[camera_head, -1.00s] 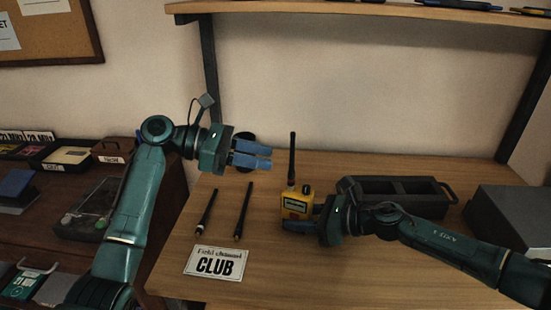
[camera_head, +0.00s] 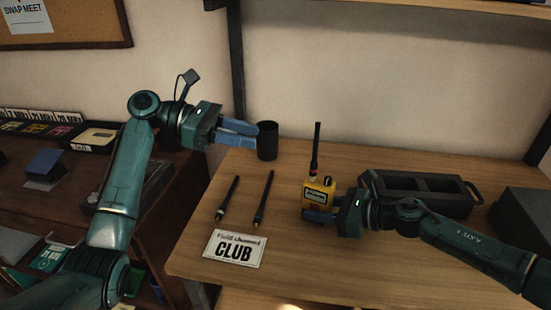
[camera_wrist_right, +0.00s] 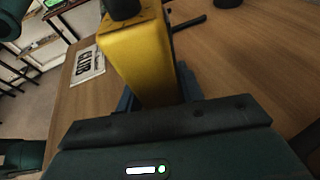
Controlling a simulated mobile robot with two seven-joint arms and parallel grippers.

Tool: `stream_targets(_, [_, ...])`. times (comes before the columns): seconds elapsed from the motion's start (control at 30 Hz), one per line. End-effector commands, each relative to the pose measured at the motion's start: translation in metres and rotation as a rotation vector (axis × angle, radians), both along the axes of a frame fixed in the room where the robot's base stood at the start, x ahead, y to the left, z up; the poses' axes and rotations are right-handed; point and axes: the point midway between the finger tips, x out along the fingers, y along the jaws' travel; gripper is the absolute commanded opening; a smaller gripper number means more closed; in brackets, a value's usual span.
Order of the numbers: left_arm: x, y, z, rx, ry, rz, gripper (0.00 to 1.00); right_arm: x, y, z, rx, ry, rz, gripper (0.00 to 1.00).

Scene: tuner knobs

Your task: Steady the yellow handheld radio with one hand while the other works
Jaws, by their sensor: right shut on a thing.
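The yellow handheld radio (camera_head: 319,193) stands upright on the wooden table, with a black antenna (camera_head: 316,148) rising from its top. My right gripper (camera_head: 319,214) is shut on the radio's lower part from the right. In the right wrist view the yellow body (camera_wrist_right: 142,62) sits between the blue fingers; its front face is not shown there. My left gripper (camera_head: 237,132) is raised at the back left, away from the radio, beside a dark cup. Its blue fingers look slightly apart, with nothing seen between them.
Two black antenna rods (camera_head: 263,198) lie left of the radio. A "Field channel CLUB" card (camera_head: 235,249) lies in front of them. The dark cup (camera_head: 267,141) stands at the back left. A black open tray (camera_head: 422,194) sits behind my right arm. The front middle is clear.

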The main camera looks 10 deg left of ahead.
Motion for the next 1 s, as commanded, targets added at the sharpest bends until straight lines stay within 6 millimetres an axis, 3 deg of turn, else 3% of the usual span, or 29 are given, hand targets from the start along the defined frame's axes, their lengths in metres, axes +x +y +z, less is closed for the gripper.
stream_targets(0.4, [-0.0001,-0.0004,-0.0002,0.0,0.0,0.0,0.33,-0.0007,-0.0003,-0.002,-0.003,0.001,0.001,0.24])
stream_targets(0.43, [-0.0001,-0.0004,-0.0002,0.0,0.0,0.0,0.33,-0.0007,-0.0003,-0.002,-0.003,0.001,0.001,0.39])
stream_targets(0.7, [-0.0001,-0.0004,-0.0002,0.0,0.0,0.0,0.33,-0.0003,-0.0002,-0.0009,-0.001,0.0,0.0,0.61])
stream_targets(1.0, [-0.0001,-0.0003,-0.0001,0.0,0.0,0.0,0.33,-0.0005,-0.0026,0.0004,-0.001,0.0,-0.001,0.63])
